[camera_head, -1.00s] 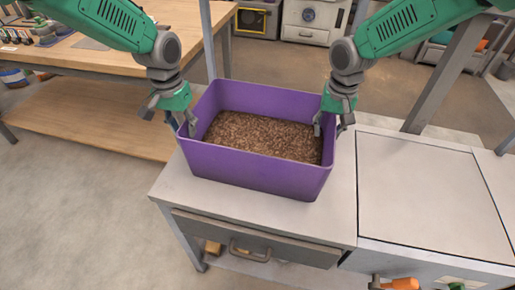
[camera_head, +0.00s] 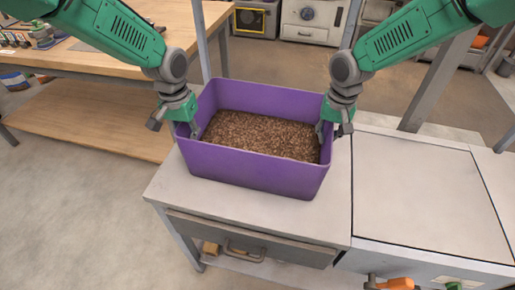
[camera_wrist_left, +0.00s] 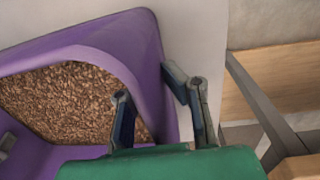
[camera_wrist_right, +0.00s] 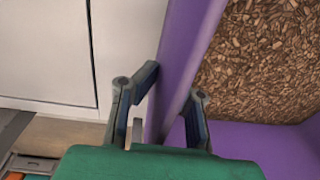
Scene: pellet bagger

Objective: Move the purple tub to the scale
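The purple tub (camera_head: 250,168), filled with brown pellets (camera_head: 262,135), stands upright on the light bench top. My left gripper (camera_head: 178,126) is at its left wall. In the left wrist view, the open fingers (camera_wrist_left: 155,103) straddle the purple wall, one inside and one outside, with pellets showing between inner finger and wall. My right gripper (camera_head: 330,130) is at the right wall. In the right wrist view, its fingers (camera_wrist_right: 168,98) also straddle the wall and look open. A flat, light square plate (camera_head: 425,190), perhaps the scale, lies right of the tub.
The bench top (camera_head: 165,190) has a drawer (camera_head: 250,243) below its front edge. An orange knob (camera_head: 396,284) is at the lower right front. A wooden table (camera_head: 80,62) stands at the back left. Grey posts rise behind the bench. The square plate is bare.

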